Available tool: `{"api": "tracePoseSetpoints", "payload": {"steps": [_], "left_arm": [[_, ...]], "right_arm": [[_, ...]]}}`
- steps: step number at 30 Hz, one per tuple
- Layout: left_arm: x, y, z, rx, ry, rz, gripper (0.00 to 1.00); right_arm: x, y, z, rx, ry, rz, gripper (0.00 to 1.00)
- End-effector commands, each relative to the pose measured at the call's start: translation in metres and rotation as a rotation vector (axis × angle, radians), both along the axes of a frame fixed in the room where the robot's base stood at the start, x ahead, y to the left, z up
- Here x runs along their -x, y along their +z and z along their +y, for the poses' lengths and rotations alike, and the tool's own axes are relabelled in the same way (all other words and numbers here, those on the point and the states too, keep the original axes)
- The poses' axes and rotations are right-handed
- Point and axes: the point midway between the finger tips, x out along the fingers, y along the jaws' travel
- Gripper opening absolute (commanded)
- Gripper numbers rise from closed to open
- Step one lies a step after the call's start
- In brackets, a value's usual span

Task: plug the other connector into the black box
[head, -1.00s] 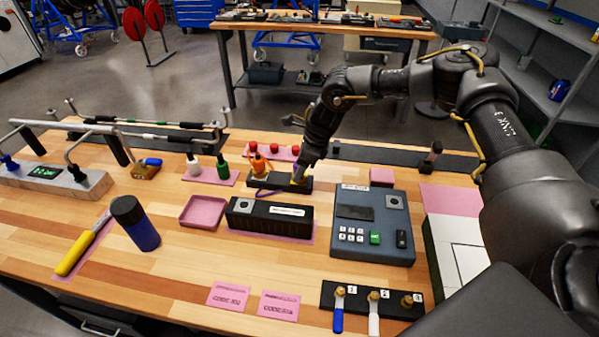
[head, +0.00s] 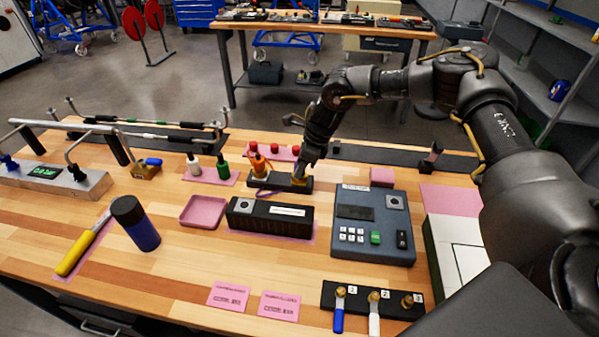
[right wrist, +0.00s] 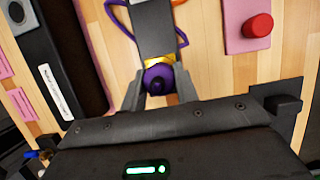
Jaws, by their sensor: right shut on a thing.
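A purple connector (right wrist: 158,80) shows between the fingers of my right gripper (right wrist: 160,92) in the right wrist view; the gripper is shut on it. A gold fitting (right wrist: 160,61) shows just beyond the connector, at the end of a low dark block (right wrist: 155,28). I cannot tell how deep the connector sits. In the head view my right gripper (head: 300,176) is over the right end of this dark block (head: 278,184). An orange connector (head: 258,164) stands at its left end. A longer black box with a white label (head: 240,222) lies in front. My left gripper is out of view.
A purple cable (right wrist: 118,18) loops beside the dark block. A grey keypad box (head: 375,252) stands to the right, and an empty pink tray (head: 203,225) to the left. Red buttons (right wrist: 257,25) are behind.

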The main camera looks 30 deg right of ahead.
Motion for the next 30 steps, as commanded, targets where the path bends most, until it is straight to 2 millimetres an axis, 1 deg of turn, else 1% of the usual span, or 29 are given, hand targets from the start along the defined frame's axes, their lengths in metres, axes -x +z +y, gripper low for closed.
{"api": "tracePoseSetpoints", "payload": {"steps": [8,22,30], "left_arm": [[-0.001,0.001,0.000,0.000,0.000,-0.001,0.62],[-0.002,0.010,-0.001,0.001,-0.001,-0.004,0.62],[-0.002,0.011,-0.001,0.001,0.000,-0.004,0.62]], "right_arm": [[-0.001,0.002,-0.001,0.001,-0.002,-0.003,0.00],[0.000,0.014,0.000,0.001,0.000,-0.001,0.00],[0.000,0.014,0.000,0.001,0.000,-0.001,0.00]]}}
